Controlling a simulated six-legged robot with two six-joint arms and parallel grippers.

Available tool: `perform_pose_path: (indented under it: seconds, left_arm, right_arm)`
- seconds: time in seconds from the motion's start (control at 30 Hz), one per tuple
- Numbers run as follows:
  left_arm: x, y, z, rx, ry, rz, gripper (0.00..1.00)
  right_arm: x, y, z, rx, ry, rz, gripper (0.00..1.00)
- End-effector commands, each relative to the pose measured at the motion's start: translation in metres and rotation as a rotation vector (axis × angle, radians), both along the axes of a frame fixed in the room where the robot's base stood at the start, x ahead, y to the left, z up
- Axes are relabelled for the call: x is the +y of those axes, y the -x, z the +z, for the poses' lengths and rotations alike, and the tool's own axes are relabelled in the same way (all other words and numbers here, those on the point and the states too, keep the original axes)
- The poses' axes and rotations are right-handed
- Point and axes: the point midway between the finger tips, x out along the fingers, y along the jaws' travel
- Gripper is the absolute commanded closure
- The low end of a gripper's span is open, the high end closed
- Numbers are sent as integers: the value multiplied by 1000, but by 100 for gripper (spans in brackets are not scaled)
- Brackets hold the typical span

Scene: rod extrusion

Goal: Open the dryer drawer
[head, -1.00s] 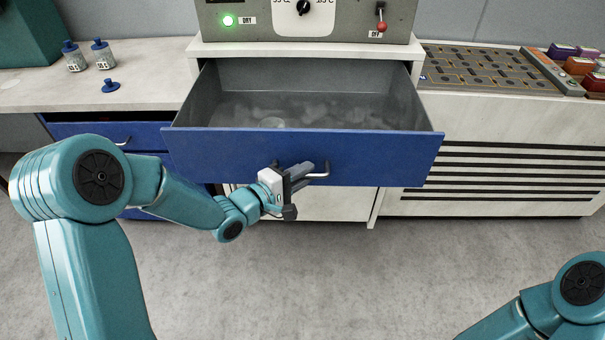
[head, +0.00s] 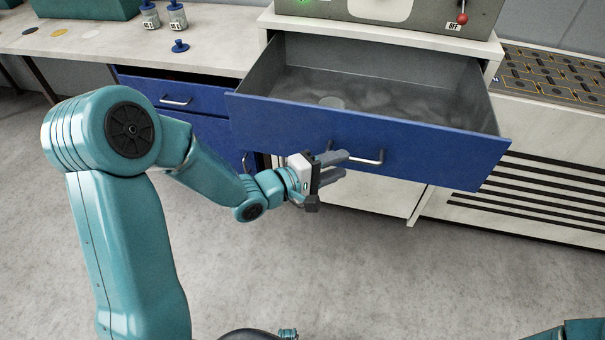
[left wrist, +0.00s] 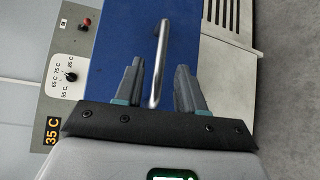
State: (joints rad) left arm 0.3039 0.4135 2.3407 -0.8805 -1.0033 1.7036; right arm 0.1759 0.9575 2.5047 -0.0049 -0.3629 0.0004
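The dryer drawer (head: 430,162) has a blue front and stands pulled out in the head view, its grey inside showing. In the left wrist view the handle (left wrist: 158,62) runs between two spread fingers (left wrist: 158,85), with gaps on both sides. The gripper is open. My right gripper is not in view; only a bit of teal arm shows at the lower right.
The grey dryer panel (head: 400,18) with a red-knobbed switch sits above the drawer. A slotted tray (head: 550,72) is at right. The floor in front is clear.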

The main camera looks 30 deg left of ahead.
Motion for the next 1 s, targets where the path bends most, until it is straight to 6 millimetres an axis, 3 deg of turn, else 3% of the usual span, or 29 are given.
perform_pose_path:
  seconds: [0.2,0.4,0.6,1.0]
  left_arm:
    - [31,51,9,0,-1,7,61]
    - [48,81,14,-1,0,4,61]
    - [53,92,15,-1,0,0,61]
    - [53,92,15,-1,1,-1,61]
  right_arm:
    - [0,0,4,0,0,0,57]
    - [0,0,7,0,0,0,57]
    - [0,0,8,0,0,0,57]
    - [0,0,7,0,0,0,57]
